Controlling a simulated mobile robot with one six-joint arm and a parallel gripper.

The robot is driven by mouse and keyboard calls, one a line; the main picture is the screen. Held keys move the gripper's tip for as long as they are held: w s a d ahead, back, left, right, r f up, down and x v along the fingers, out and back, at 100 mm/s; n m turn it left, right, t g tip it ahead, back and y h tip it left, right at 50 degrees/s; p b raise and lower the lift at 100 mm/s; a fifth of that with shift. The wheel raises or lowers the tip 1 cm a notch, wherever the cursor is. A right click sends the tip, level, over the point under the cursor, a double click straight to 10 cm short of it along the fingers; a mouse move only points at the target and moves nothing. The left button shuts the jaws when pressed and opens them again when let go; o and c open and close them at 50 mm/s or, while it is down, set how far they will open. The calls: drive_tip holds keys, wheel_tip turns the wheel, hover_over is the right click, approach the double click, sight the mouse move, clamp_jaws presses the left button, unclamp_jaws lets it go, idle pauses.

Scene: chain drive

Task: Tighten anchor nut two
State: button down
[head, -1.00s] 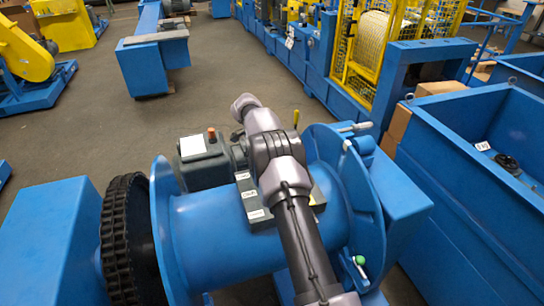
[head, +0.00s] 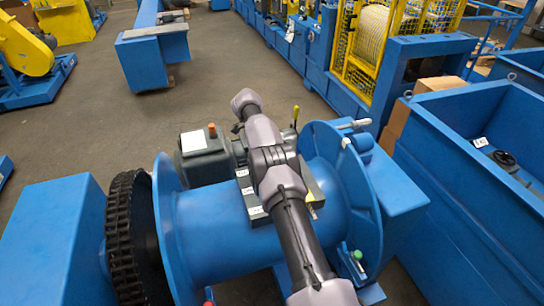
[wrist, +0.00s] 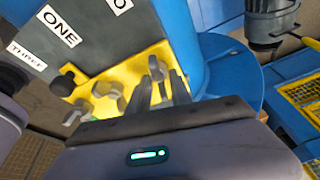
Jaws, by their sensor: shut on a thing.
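In the wrist view, a yellow plate (wrist: 112,88) carries several grey winged nuts, next to a dark panel (wrist: 85,30) with white labels. One label reads ONE (wrist: 60,27), another THREE (wrist: 27,55), and a third is cut off at the top edge, showing only an O. My gripper (wrist: 160,86) has its two dark fingers close together at the plate's right part, shut on a grey nut (wrist: 157,68). Which number this nut has I cannot tell. Other nuts (wrist: 104,91) stand to the left. In the head view my arm hides the gripper and nuts.
A large blue drum (head: 210,235) with round flanges and a black chain ring (head: 128,235) lies under my arm. A grey box (head: 203,150) with an orange button stands behind it. A blue bin (head: 455,170) is at the right. Open floor lies beyond.

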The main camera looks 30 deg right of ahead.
drive_tip(key=c, duration=1.5)
unclamp_jaws()
drive_tip(key=shift+r, duration=0.15)
drive_tip(key=p+v, duration=1.3)
drive_tip(key=v, duration=0.4)
drive_tip(key=shift+a+r+p, duration=0.1)
drive_tip(key=shift+r+p, duration=0.05)
drive_tip(key=shift+p, duration=0.2)
